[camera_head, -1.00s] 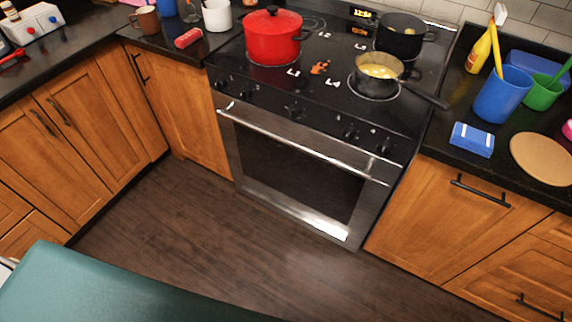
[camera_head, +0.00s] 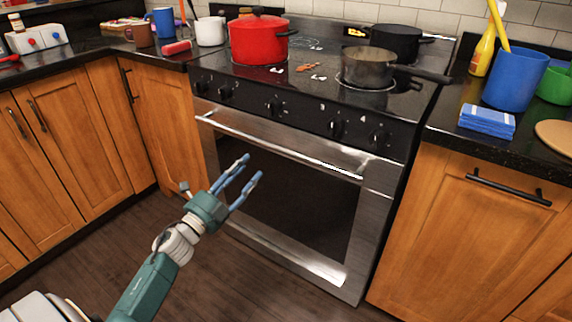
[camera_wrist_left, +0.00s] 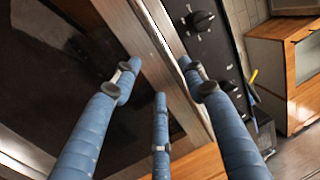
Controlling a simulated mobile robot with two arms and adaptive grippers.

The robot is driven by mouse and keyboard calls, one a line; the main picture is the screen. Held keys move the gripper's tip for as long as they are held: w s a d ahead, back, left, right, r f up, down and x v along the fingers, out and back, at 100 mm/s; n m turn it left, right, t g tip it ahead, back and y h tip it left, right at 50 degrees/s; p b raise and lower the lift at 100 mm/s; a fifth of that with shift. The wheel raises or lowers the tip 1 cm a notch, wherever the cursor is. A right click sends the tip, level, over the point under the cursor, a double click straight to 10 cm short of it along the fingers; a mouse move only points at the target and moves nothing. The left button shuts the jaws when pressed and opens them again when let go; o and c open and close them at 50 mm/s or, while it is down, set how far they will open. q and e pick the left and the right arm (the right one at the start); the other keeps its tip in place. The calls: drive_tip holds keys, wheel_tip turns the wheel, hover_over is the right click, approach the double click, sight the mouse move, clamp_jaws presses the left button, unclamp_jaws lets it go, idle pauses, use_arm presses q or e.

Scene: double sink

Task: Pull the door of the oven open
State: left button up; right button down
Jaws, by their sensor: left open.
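The oven (camera_head: 300,195) has a steel-framed door with a dark window; the door is shut. Its long bar handle (camera_head: 275,147) runs across the door top, below the knobs. My left gripper (camera_head: 250,167) is open and empty, in front of the door and a little below the handle in the head view. In the left wrist view the blue fingers of my left gripper (camera_wrist_left: 160,65) are spread, with the handle (camera_wrist_left: 163,38) passing near the right finger and the dark door window (camera_wrist_left: 50,70) to the left. I cannot tell whether a finger touches. My right gripper is not in view.
A red pot (camera_head: 258,40), a pan (camera_head: 367,68) and a black pot (camera_head: 396,42) stand on the stovetop. Wooden cabinets (camera_head: 470,230) flank the oven. The dark floor (camera_head: 235,280) in front of the door is clear except for my arm.

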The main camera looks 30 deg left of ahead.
sight(267, 146)
use_arm(q)
drive_tip(key=x, duration=1)
drive_tip(key=shift+s+r, duration=0.1)
drive_tip(key=shift+r, duration=0.1)
drive_tip(key=shift+w+r, duration=0.1)
drive_tip(key=shift+w, duration=0.4)
use_arm(e)
drive_tip(key=shift+w+v, duration=0.1)
drive_tip(key=shift+v, duration=0.65)
drive_tip(key=shift+w+v, duration=0.15)
drive_tip(key=shift+v, duration=0.65)
use_arm(q)
drive_tip(key=shift+b, duration=0.3)
clamp_jaws()
use_arm(e)
drive_tip(key=shift+s, duration=0.1)
